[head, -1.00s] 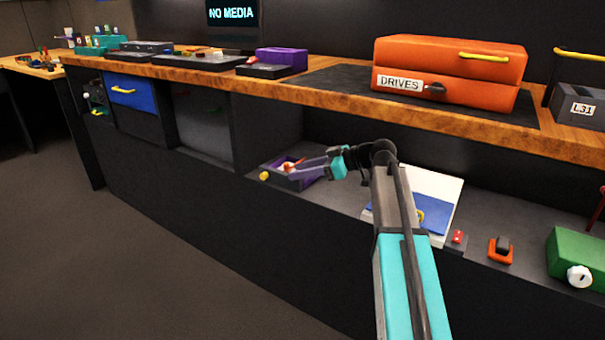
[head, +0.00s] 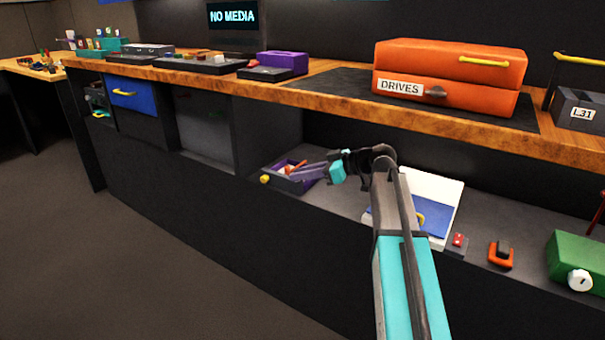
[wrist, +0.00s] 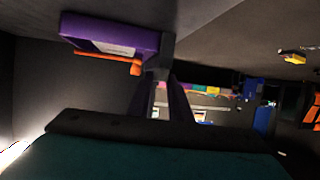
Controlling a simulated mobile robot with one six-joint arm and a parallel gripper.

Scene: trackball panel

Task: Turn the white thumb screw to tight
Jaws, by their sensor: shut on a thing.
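The white thumb screw (head: 579,281) is a round white knob on the front of a green box (head: 568,248) at the far right of the lower shelf. My gripper (head: 302,174) is far to its left, over a purple and dark tray (head: 280,182) on the same shelf. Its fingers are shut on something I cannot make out. The wrist view shows the fingers (wrist: 164,88) close to the tray (wrist: 110,33), with an orange item in the tray. The screw does not show in the wrist view.
A white and blue folder (head: 440,200), a small red-buttoned piece (head: 458,241) and an orange bracket (head: 501,257) lie between my arm and the green box. The wooden counter (head: 340,96) overhangs the shelf and bears an orange drives case (head: 450,75).

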